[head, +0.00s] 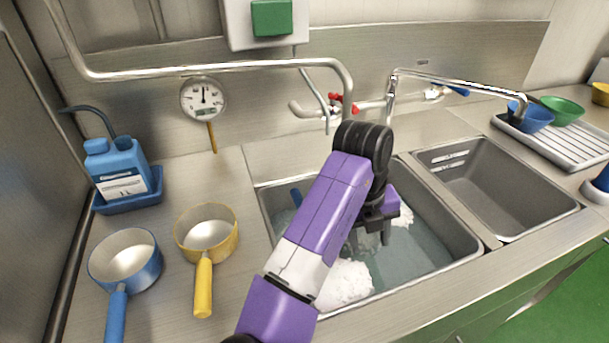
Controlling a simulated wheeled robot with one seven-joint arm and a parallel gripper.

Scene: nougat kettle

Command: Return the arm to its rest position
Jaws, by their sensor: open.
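My arm (328,203), purple with white and black parts, reaches from the bottom of the head view over the left sink basin (440,267). My gripper (372,236) is dark and points down over the water in that basin. It is open, and I see nothing held in it, though the arm hides part of it. White foam (347,283) floats in the basin beside and below my gripper.
Blue (125,262) and yellow (207,232) pans and a blue bottle (118,170) stand on the left counter. Taps (392,85) rise behind the basins. The right basin (500,190) is empty. Bowls (562,110) sit on the drainer at right.

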